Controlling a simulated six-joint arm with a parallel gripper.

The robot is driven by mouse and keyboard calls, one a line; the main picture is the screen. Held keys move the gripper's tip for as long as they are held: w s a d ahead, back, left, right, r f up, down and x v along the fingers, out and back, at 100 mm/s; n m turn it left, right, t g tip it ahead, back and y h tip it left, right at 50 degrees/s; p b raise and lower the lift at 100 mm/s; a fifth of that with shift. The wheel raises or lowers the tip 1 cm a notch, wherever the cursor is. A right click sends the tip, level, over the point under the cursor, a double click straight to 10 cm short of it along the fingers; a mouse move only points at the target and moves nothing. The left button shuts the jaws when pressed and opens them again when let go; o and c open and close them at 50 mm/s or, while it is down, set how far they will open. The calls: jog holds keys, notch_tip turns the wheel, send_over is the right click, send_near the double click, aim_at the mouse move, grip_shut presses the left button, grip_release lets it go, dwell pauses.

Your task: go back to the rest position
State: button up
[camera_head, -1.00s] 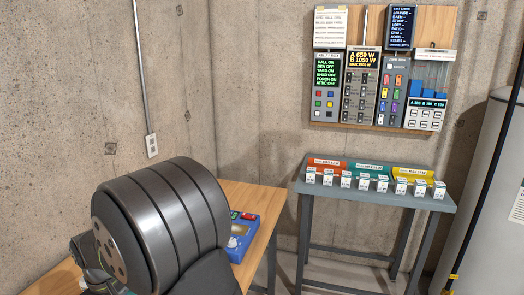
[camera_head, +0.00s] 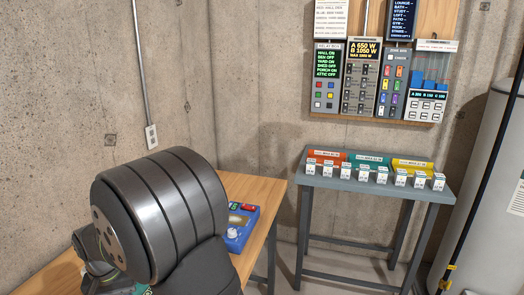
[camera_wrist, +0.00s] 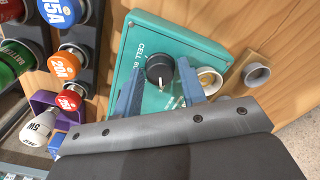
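My gripper (camera_wrist: 160,92) shows in the wrist view as two blue fingers standing apart, with nothing held between them. The fingers lie over a teal box (camera_wrist: 138,40) lettered "CELL BO…", the rest of the word being covered. Its black knob (camera_wrist: 159,68) shows in the gap between the fingers; I cannot tell whether they touch it. A round, cup-like fitting (camera_wrist: 210,80) sits just right of the right finger. In the head view my arm's large grey joint fills the lower left, and the fingers are hidden.
Left in the wrist view are capped pieces in blue (camera_wrist: 60,10), orange (camera_wrist: 67,63) and red (camera_wrist: 70,100), plus a white bulb (camera_wrist: 38,128). A blue device (camera_head: 240,225) sits on the wooden table (camera_head: 255,185). A grey bench (camera_head: 350,183) with coloured bins stands right, below a wall panel (camera_head: 428,65).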

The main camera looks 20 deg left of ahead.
jog(key=m, duration=0.4)
jog(key=shift+m, duration=2)
jog(key=n, duration=0.9)
jog(key=shift+n, duration=0.4)
